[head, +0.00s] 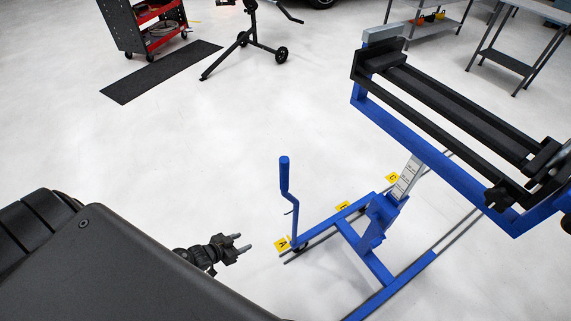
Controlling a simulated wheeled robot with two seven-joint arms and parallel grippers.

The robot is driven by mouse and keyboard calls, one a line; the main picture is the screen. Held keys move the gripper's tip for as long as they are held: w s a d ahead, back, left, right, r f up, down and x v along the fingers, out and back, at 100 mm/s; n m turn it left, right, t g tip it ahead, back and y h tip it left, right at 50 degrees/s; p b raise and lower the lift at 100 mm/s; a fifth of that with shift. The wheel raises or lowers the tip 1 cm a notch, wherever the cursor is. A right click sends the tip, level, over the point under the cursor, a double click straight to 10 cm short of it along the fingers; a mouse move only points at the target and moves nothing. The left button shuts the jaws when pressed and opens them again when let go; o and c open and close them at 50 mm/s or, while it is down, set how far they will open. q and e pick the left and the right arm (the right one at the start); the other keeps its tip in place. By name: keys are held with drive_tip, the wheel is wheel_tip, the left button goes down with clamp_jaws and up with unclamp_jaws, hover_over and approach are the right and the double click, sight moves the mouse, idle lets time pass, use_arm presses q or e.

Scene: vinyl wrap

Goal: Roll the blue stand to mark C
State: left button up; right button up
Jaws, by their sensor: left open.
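The blue stand (367,225) is on the floor at the right, with a wide blue and black top frame (435,125) on its post. Its upright crank-shaped blue handle (285,178) rises at the stand's near left end. Yellow mark A (282,244) is on the floor by the handle's foot. A second yellow mark (343,206), partly hidden by the stand, is farther along. Yellow mark C (392,178) is farthest, by the post. My left gripper (240,243) is open and empty, left of mark A and apart from the handle. My right gripper is not in view.
Two dark rails (452,232) run along the floor at the stand. A black mat (160,71), a red and grey tool cart (150,25) and a black wheeled stand (252,45) are at the back. Grey tables (517,50) stand back right. The left-middle floor is clear.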

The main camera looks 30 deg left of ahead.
use_arm(q)
drive_tip(key=w+r+m+t+h+p, duration=0.15)
drive_tip(key=w+r, duration=0.25)
drive_tip(key=r, duration=0.4)
drive_tip(key=w+r+m+t+h, duration=0.15)
drive_tip(key=w+r, duration=0.25)
drive_tip(key=r, duration=0.4)
drive_tip(key=m+h, duration=0.2)
drive_tip(key=h, duration=0.4)
approach(284, 169)
drive_tip(key=f, duration=0.1)
drive_tip(key=x, duration=0.3)
drive_tip(key=p+x, duration=0.1)
drive_tip(key=x, duration=0.3)
drive_tip(key=w+a+p+x, duration=0.1)
drive_tip(key=x, duration=0.2)
drive_tip(key=shift+w+d+f, duration=0.2)
drive_tip(key=shift+f, duration=0.15)
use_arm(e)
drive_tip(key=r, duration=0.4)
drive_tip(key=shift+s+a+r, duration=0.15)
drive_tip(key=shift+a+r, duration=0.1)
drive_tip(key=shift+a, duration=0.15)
use_arm(q)
clamp_jaws()
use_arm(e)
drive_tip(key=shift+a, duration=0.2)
